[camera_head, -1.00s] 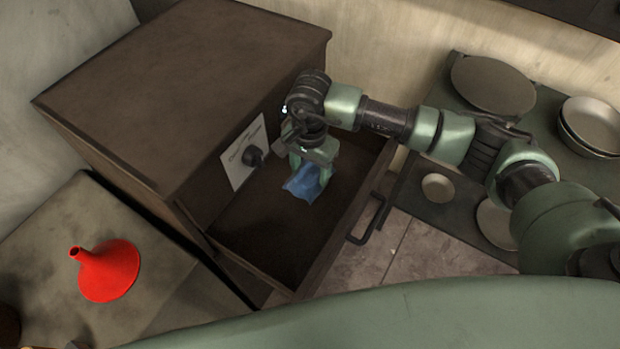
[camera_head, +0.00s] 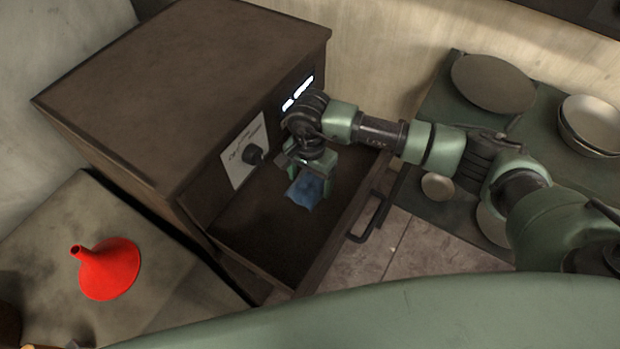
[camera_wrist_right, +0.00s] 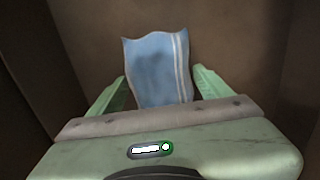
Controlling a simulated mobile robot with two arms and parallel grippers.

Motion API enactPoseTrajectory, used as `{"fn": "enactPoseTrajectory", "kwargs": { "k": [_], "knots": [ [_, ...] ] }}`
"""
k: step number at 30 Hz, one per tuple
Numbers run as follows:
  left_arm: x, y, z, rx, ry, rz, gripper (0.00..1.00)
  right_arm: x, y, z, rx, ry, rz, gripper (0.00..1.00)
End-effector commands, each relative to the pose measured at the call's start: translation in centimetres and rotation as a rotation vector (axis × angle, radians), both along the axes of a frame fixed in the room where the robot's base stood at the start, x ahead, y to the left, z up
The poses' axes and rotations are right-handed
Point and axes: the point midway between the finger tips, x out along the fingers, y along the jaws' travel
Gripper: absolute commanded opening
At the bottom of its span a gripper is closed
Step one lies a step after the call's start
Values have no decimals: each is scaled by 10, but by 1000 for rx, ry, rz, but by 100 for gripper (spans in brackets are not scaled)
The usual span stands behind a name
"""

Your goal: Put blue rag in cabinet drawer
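In the right wrist view the rag (camera_wrist_right: 157,68), with pale stripes along one side, shows between my fingers. My right gripper (camera_head: 311,180) is low inside the drawer, right over the rag. Its fingers stand apart on either side of the rag, with gaps visible at the tips. The rag's near end is hidden behind the gripper body. My left gripper is not in view.
The dark cabinet (camera_head: 180,90) has a front panel with a knob (camera_head: 252,155). The drawer handle (camera_head: 370,220) faces right. A red funnel (camera_head: 110,270) stands on a counter at left. Plates (camera_head: 493,83) and bowls (camera_head: 590,125) sit at right.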

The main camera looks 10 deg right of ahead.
Motion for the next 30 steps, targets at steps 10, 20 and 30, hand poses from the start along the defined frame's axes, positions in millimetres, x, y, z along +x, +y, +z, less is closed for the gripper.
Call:
{"fn": "enactPoseTrajectory", "kwargs": {
  "k": [10,20,30],
  "knots": [
    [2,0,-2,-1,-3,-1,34,2,0,25,1,-5,1,79],
    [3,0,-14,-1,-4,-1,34,2,0,94,1,-6,1,79],
    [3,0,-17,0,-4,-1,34,0,0,123,0,-1,0,79]
  ]
}}
